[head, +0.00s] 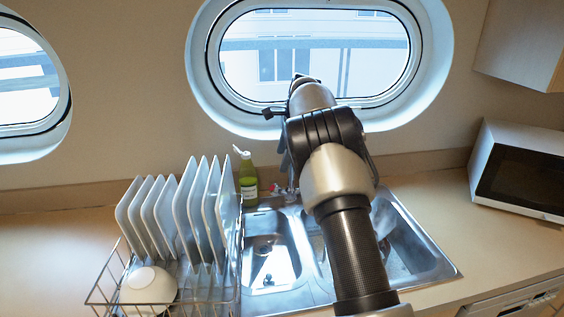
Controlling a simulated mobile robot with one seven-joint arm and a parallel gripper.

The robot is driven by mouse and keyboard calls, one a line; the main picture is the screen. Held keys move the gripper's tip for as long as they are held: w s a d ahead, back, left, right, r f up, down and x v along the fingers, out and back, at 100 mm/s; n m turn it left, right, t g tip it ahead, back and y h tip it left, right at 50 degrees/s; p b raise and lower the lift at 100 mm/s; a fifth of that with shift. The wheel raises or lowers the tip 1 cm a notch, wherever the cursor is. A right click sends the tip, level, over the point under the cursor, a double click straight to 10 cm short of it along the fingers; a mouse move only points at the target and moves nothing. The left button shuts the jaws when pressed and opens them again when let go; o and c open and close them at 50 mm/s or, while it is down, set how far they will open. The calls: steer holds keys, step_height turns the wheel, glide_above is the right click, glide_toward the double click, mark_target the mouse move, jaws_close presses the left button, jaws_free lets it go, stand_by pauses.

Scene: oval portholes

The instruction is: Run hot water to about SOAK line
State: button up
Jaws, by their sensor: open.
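The steel sink (418,248) is set into the counter. Its small left basin (262,262) shows a dark drain and no water that I can make out. A larger basin on the right is partly covered by my arm. Small metal tap parts (290,193) with a red spot (276,187) show at the sink's back edge; the rest of the tap is hidden behind my arm. My gripper (284,150) is mostly hidden behind my arm, with only dark parts showing above the back of the sink. I see no object in it. No SOAK line is readable.
A dish rack (108,270) with several upright plates (188,208) and a white bowl (148,288) stands left of the sink. A green soap bottle (248,180) stands behind the sink. A microwave (520,170) is at the right. The counter between sink and microwave is clear.

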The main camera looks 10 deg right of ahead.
mark_target(274, 188)
steer(key=s+a+f+m+t+h, duration=0.1)
steer(key=s+a+f+m+t, duration=0.1)
steer(key=s+f+m+t, duration=0.3)
steer(key=shift+n, duration=0.4)
steer(key=x, duration=1.5)
steer(key=shift+w+d+f, duration=0.1)
steer(key=shift+d+f, duration=0.2)
steer(key=shift+f, duration=0.2)
